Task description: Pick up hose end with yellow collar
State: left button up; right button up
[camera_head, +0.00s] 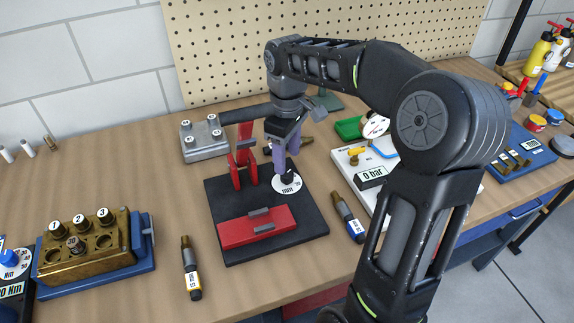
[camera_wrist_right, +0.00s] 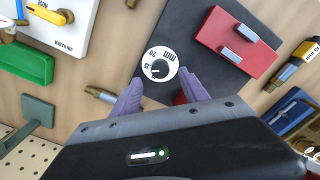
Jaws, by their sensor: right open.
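My right gripper (camera_head: 284,166) has purple fingers and is open and empty. It hangs above the back of the black base, near the white dial (camera_head: 287,183). In the wrist view the fingers (camera_wrist_right: 163,92) are spread below the dial (camera_wrist_right: 158,64). My left gripper is not in view.
The black base (camera_head: 308,229) carries a red block (camera_head: 240,232) and a red upright fixture (camera_head: 243,165). Dark tubes with brass ends lie left (camera_head: 193,270) and right (camera_head: 347,214) of it. A brass block (camera_head: 85,252) stands at left. A perforated board (camera_head: 230,60) rises behind.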

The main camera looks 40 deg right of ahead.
aim_at(192, 277)
jog(key=k, duration=1.5)
